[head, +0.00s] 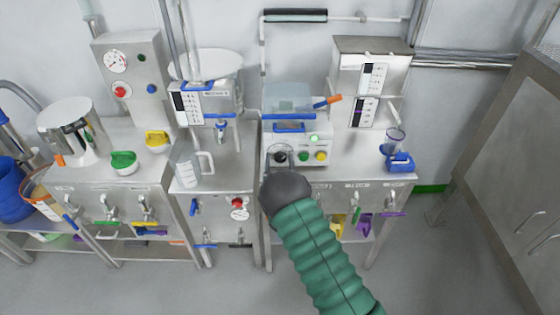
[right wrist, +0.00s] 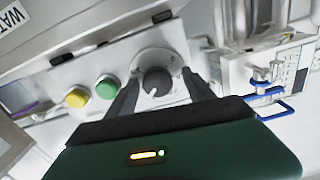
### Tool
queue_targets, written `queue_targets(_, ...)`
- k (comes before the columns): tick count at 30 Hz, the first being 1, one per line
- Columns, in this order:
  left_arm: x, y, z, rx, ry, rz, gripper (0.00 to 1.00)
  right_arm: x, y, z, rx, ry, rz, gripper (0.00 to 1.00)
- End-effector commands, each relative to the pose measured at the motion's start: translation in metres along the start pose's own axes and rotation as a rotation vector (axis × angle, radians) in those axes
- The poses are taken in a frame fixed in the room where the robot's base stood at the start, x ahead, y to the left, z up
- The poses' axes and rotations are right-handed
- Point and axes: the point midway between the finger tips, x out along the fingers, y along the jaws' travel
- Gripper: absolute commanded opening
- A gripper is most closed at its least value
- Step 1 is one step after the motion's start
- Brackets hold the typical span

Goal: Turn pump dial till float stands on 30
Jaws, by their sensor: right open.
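The pump dial (right wrist: 157,80) is a dark round knob on a pale round plate on the pump's front. In the head view the dial (head: 280,157) shows just beyond my dark wrist. My right gripper (right wrist: 160,78) is open, with one finger on each side of the dial; contact is not clear. In the head view my right gripper (head: 281,160) is partly hidden by its own wrist. The pump (head: 300,141) has a clear blue-tinted top. A float cannot be made out; white panels with dark strips (head: 374,78) stand to the right. My left gripper is not in view.
Green (right wrist: 107,87) and yellow (right wrist: 77,97) buttons sit beside the dial. A clear jug (head: 189,165) stands on the bench to the left. A blue-based cup (head: 398,160) stands at right. A steel cabinet (head: 500,170) fills the far right.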

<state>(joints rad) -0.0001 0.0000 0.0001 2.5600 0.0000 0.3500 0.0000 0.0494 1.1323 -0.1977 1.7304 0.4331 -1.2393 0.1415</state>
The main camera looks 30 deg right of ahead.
Motion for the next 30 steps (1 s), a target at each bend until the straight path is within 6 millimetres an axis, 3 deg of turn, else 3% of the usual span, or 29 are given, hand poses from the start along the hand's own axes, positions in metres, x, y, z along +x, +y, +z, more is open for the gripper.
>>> queue_targets(5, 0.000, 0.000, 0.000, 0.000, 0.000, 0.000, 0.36, 0.001, 0.003, 0.001, 0.002, -0.001, 0.002, 0.61)
queue_targets(19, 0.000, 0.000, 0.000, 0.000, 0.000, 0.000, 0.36, 0.001, 0.004, 0.001, 0.001, -0.001, 0.004, 0.00)
queue_targets(26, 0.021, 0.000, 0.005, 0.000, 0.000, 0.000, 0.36, 0.001, 0.005, 0.005, 0.172, 0.001, 0.004, 0.00)
queue_targets(30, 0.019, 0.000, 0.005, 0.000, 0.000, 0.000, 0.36, 0.000, 0.004, 0.001, 0.212, -0.001, 0.003, 0.00)
